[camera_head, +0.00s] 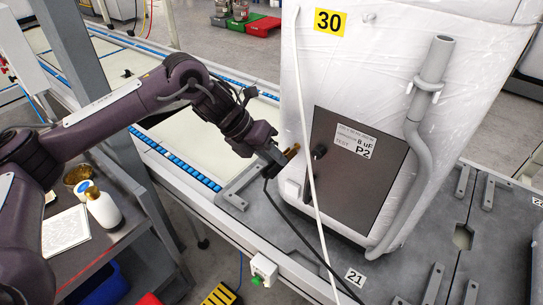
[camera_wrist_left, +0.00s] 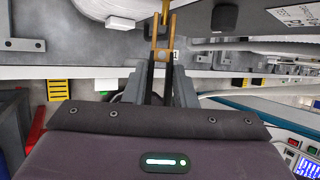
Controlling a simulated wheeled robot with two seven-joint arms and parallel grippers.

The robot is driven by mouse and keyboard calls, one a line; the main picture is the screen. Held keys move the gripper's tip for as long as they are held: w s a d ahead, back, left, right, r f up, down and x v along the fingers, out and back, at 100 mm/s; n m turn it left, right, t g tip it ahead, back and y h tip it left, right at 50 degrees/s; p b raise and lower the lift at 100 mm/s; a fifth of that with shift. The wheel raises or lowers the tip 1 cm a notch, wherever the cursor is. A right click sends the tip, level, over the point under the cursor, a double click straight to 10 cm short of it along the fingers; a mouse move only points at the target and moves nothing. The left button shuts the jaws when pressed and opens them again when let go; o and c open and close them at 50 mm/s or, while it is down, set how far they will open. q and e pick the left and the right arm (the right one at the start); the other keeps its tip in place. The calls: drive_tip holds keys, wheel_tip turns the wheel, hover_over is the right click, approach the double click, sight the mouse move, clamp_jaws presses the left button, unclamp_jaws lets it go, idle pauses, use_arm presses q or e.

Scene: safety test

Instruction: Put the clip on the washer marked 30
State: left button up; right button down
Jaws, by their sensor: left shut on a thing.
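The washer marked 30 (camera_head: 464,98) is a tall white-wrapped body with a yellow "30" label (camera_head: 329,22). Its lower front has a dark panel (camera_head: 350,195) with a black knob (camera_head: 319,152) and a "P2" sticker. My left gripper (camera_head: 274,157) is shut on the clip (camera_head: 291,153), which has brass-yellow jaws. The clip points toward the washer's lower left side, near the panel's left edge; contact is unclear. In the left wrist view, the clip (camera_wrist_left: 161,40) sticks out from between the fingers (camera_wrist_left: 160,90), its black handles between them. My right gripper is not in view.
A black cable (camera_head: 297,222) runs down from near the clip. A thin white hose (camera_head: 304,110) hangs before the washer; a grey hose (camera_head: 419,150) is on its right. The washer stands on a grey pallet (camera_head: 245,200) on a blue-edged conveyor. A bottle (camera_head: 103,208) stands at left.

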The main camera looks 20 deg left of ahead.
use_arm(q)
drive_tip(key=shift+w+d, duration=0.1)
drive_tip(key=shift+w, duration=0.2)
drive_tip(key=shift+w+d, duration=0.15)
drive_tip(key=shift+w, duration=0.15)
idle(0.6)
drive_tip(key=o, duration=0.9)
drive_tip(key=shift+b+v, duration=0.55)
drive_tip(key=shift+v, duration=3.35)
